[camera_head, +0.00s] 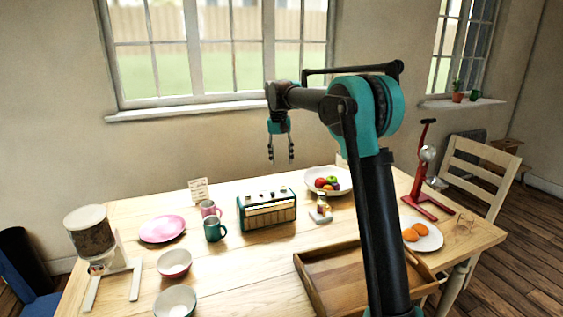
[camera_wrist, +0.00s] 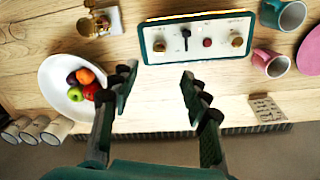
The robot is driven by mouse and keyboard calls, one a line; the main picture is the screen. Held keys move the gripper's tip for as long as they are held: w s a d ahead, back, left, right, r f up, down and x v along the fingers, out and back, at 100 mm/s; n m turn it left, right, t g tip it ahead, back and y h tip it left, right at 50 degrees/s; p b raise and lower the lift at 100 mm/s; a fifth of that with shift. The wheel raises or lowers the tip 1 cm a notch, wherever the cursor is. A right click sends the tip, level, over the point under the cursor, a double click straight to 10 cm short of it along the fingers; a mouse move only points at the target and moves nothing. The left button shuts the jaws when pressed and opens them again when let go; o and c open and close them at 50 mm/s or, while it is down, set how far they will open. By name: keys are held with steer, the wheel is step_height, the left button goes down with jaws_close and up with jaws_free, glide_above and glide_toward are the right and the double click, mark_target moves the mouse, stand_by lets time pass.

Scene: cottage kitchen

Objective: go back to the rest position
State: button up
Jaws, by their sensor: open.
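My gripper (camera_head: 281,150) hangs downward above the back of the table (camera_head: 245,282), beyond the radio in the head view. In the wrist view my gripper (camera_wrist: 158,95) has its two fingers apart, with nothing between them but bare tabletop. The teal radio (camera_head: 267,209) stands on the table below; its top with knobs (camera_wrist: 197,38) shows ahead of the fingertips in the wrist view. A white bowl of fruit (camera_head: 345,183) is beside the gripper; it also shows left of the fingers in the wrist view (camera_wrist: 57,106).
A wooden tray (camera_head: 302,262) lies at the front. Mugs (camera_head: 214,230), a pink plate (camera_head: 162,229), bowls (camera_head: 174,263) and a dispenser (camera_head: 90,235) stand left. A red press (camera_head: 424,175) and plate of orange food (camera_head: 434,240) are right. Windows (camera_head: 220,50) are behind.

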steer(key=s+d+f+t, duration=0.1)
steer(key=s+d+f, duration=0.6)
steer(key=s, duration=0.5)
steer(key=s+d+f+t, duration=0.1)
steer(key=s+d+f, duration=0.6)
steer(key=s, duration=0.6)
steer(key=s+d+f+t, duration=0.2)
steer(key=s+d+f, duration=0.5)
steer(key=s, duration=0.6)
steer(key=shift+s+d+f+m+y, duration=0.1)
steer(key=shift+d+f+m+y, duration=0.05)
steer(key=shift+d, duration=0.3)
steer(key=shift+s+d+f+m+y, duration=0.1)
steer(key=shift+d+m+y, duration=0.05)
steer(key=shift+d, duration=0.3)
steer(key=shift+w, duration=0.1)
steer(key=shift+c, duration=0.3)
